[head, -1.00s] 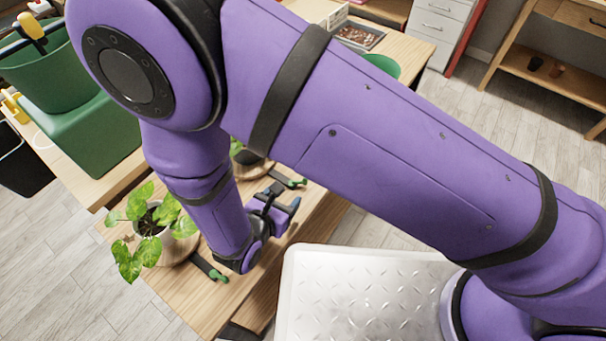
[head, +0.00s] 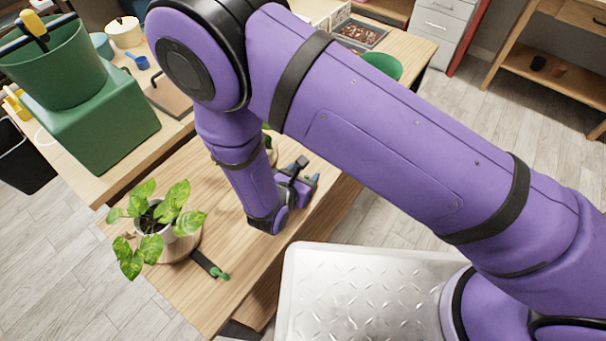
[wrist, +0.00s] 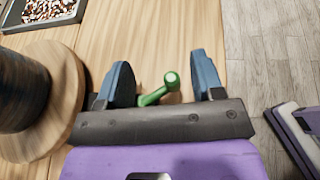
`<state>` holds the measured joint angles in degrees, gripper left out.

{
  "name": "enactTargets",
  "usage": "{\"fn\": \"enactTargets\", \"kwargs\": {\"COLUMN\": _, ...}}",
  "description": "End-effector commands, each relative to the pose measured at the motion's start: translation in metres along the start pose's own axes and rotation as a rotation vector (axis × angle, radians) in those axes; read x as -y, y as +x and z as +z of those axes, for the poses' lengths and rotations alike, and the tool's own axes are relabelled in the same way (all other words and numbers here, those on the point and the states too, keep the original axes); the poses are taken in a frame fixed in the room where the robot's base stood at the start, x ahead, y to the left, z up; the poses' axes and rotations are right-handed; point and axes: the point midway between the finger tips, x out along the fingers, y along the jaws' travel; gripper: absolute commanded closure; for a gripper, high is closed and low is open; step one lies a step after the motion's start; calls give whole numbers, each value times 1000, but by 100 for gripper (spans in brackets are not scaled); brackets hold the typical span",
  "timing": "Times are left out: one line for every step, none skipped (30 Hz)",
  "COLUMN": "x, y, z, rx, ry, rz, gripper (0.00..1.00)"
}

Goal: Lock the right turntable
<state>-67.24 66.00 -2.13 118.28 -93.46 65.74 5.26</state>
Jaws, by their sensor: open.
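In the wrist view the right turntable (wrist: 66,100) is a round wooden disc at the left, bearing a dark pot (wrist: 22,90). Its lever, with a green handle (wrist: 170,82), shows between the two blue fingertips of my gripper (wrist: 163,82). My gripper is open, and I cannot tell whether a finger touches the handle. In the head view my gripper (head: 302,182) is low over the wooden bench; my arm hides most of the right turntable there.
The left turntable (head: 190,249) bears a leafy plant in a pale pot (head: 180,240), with a green-tipped lever (head: 217,271) beside it. A green bin (head: 55,65) stands on a green block (head: 95,125) at back left. A tray of pebbles (wrist: 42,10) lies beyond the right turntable.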

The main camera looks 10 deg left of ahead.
Motion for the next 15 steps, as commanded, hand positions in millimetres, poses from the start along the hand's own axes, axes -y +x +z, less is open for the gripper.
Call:
{"fn": "enactTargets", "kwargs": {"x": 0, "y": 0, "z": 0, "rx": 0, "ry": 0, "rz": 0, "gripper": 39}}
{"fn": "enactTargets", "kwargs": {"x": 0, "y": 0, "z": 0, "rx": 0, "ry": 0, "rz": 0, "gripper": 39}}
{"fn": "enactTargets", "kwargs": {"x": 0, "y": 0, "z": 0, "rx": 0, "ry": 0, "rz": 0, "gripper": 39}}
{"fn": "enactTargets", "kwargs": {"x": 0, "y": 0, "z": 0, "rx": 0, "ry": 0, "rz": 0, "gripper": 39}}
{"fn": "enactTargets", "kwargs": {"x": 0, "y": 0, "z": 0, "rx": 0, "ry": 0, "rz": 0, "gripper": 43}}
{"fn": "enactTargets", "kwargs": {"x": 0, "y": 0, "z": 0, "rx": 0, "ry": 0, "rz": 0, "gripper": 52}}
{"fn": "enactTargets", "kwargs": {"x": 0, "y": 0, "z": 0, "rx": 0, "ry": 0, "rz": 0, "gripper": 59}}
{"fn": "enactTargets", "kwargs": {"x": 0, "y": 0, "z": 0, "rx": 0, "ry": 0, "rz": -1, "gripper": 66}}
{"fn": "enactTargets", "kwargs": {"x": 0, "y": 0, "z": 0, "rx": 0, "ry": 0, "rz": -1, "gripper": 75}}
{"fn": "enactTargets", "kwargs": {"x": 0, "y": 0, "z": 0, "rx": -1, "ry": 0, "rz": -1, "gripper": 82}}
{"fn": "enactTargets", "kwargs": {"x": 0, "y": 0, "z": 0, "rx": -1, "ry": -1, "rz": -1, "gripper": 87}}
{"fn": "enactTargets", "kwargs": {"x": 0, "y": 0, "z": 0, "rx": -1, "ry": -1, "rz": -1, "gripper": 90}}
{"fn": "enactTargets", "kwargs": {"x": 0, "y": 0, "z": -1, "rx": -2, "ry": -1, "rz": -1, "gripper": 90}}
{"fn": "enactTargets", "kwargs": {"x": 0, "y": -1, "z": -1, "rx": -2, "ry": -2, "rz": -1, "gripper": 90}}
{"fn": "enactTargets", "kwargs": {"x": 0, "y": -1, "z": -1, "rx": -3, "ry": -2, "rz": 0, "gripper": 90}}
